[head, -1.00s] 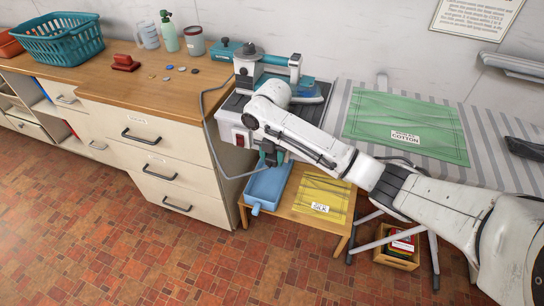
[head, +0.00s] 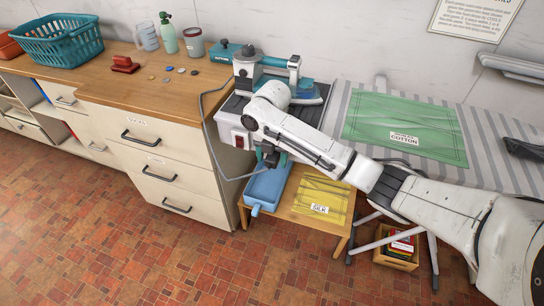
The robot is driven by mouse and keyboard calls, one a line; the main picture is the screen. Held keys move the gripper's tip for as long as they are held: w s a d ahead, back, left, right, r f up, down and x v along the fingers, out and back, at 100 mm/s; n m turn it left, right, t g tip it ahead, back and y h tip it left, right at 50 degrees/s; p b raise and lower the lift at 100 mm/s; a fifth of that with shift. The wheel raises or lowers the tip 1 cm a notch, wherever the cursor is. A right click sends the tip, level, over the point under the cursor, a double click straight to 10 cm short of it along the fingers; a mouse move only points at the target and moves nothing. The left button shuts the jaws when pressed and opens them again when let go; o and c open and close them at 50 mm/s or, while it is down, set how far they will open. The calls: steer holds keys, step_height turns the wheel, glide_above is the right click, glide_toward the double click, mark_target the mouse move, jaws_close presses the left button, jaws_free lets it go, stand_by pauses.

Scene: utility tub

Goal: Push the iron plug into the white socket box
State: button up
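The white socket box (head: 235,140) with a red switch is at the left front of the dark-topped stand, beside the wooden counter. My gripper (head: 269,160) points down just right of the box, above the blue tray. A grey cable (head: 207,132) loops down from the teal-and-grey appliance and bends back up to my gripper. The plug at its end is hidden or too small to make out. I cannot tell whether the fingers are shut on it. My gripper looks apart from the socket box.
A blue tray (head: 262,200) and a yellow cloth marked silk (head: 322,196) lie on a low wooden table (head: 300,215). A green cotton cloth (head: 405,125) lies on the striped board (head: 490,150). The floor in front is clear.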

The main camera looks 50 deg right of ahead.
mark_target(272, 157)
steer(key=shift+o, duration=0.5)
step_height(272, 157, up, 11)
steer(key=shift+p, duration=0.35)
steer(key=shift+f, duration=0.15)
